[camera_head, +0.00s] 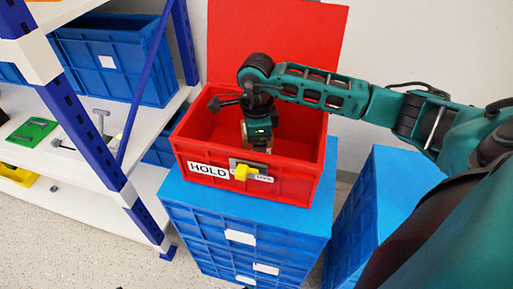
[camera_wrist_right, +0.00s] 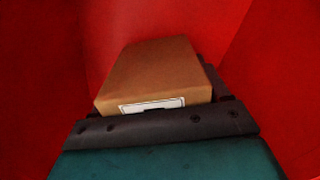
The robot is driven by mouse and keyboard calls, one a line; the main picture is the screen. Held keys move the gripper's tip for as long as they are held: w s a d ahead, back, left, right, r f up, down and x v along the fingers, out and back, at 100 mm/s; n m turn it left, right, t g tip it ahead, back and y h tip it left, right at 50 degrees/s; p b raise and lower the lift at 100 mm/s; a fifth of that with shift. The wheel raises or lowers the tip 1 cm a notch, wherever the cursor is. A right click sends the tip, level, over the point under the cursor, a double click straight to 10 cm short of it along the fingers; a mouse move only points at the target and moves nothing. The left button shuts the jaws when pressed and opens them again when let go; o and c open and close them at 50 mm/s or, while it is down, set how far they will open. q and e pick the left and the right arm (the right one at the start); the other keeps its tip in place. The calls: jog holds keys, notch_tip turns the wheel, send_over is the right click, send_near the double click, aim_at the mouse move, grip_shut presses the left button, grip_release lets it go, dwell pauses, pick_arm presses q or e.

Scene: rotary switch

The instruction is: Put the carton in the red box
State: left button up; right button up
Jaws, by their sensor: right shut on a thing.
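The red box (camera_head: 300,186) stands on stacked blue crates with its red lid raised at the back. My right arm reaches in from the right, and my right gripper (camera_head: 257,143) points down inside the box. The right gripper is shut on the carton (camera_wrist_right: 155,75), a brown block with a white label, seen in the wrist view with red walls around it. In the head view the carton is mostly hidden by the gripper. I cannot tell whether it touches the box floor. My left gripper is not in view.
A yellow rotary switch (camera_head: 241,173) sits on the box front beside a HOLD label (camera_head: 208,169). Blue crates (camera_head: 240,215) support the box, and another blue crate (camera_head: 375,195) stands at right. A shelf with a blue upright (camera_head: 85,135) is at left.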

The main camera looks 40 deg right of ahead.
jog(key=shift+f, duration=0.5)
jog(key=shift+f, duration=0.2)
jog(key=o, duration=1.2)
jog(key=shift+r, duration=0.55)
notch_tip(320, 180, up, 11)
jog(key=p, duration=0.2)
jog(key=shift+f+p, duration=0.2)
jog(key=shift+p, duration=0.1)
jog(key=shift+r, duration=0.35)
